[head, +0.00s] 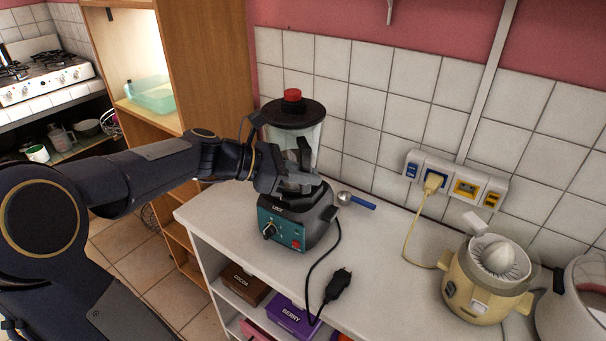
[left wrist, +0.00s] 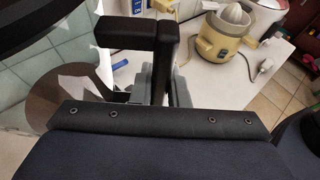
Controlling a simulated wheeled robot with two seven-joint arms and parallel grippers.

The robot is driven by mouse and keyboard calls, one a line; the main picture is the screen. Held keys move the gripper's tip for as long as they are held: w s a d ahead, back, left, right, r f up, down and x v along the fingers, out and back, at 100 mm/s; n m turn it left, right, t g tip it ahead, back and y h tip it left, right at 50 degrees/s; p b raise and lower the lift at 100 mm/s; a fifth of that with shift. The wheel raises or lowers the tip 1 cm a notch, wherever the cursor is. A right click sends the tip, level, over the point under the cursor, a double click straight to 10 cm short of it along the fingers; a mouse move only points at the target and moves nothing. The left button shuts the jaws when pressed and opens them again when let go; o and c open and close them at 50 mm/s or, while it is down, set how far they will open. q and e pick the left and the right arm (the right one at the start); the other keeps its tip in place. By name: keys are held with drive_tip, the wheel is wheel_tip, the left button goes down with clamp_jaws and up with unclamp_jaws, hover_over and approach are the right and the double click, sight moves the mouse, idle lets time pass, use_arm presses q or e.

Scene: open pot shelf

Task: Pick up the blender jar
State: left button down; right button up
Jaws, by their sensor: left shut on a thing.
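The blender jar (head: 317,138) is clear, with a black lid and red cap. It stands upright over the teal and dark blender base (head: 290,228) on the white counter. My left gripper (head: 298,172) reaches in from the left and is shut on the jar at its black handle. In the left wrist view the handle (left wrist: 137,36) shows between the grey fingers (left wrist: 163,88), with the clear jar wall at left. The fingers hide part of the jar's lower end, so I cannot tell whether it touches the base. My right gripper is not in view.
A tiled wall with an outlet strip (head: 455,181) stands close behind. A blue-handled scoop (head: 357,201) lies right of the base. A black cord and plug (head: 338,285) lie in front. A yellow juicer (head: 484,281) stands at right. A wooden cabinet (head: 205,65) rises at left.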

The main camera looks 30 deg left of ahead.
use_arm(q)
drive_tip(key=shift+a+r+p, duration=0.1)
drive_tip(key=shift+r+p, duration=0.25)
drive_tip(key=shift+r, duration=1.5)
drive_tip(key=s+a, duration=1.2)
drive_tip(key=shift+s+a+r, duration=0.3)
drive_tip(key=shift+a+r, duration=0.05)
drive_tip(key=shift+r, duration=0.05)
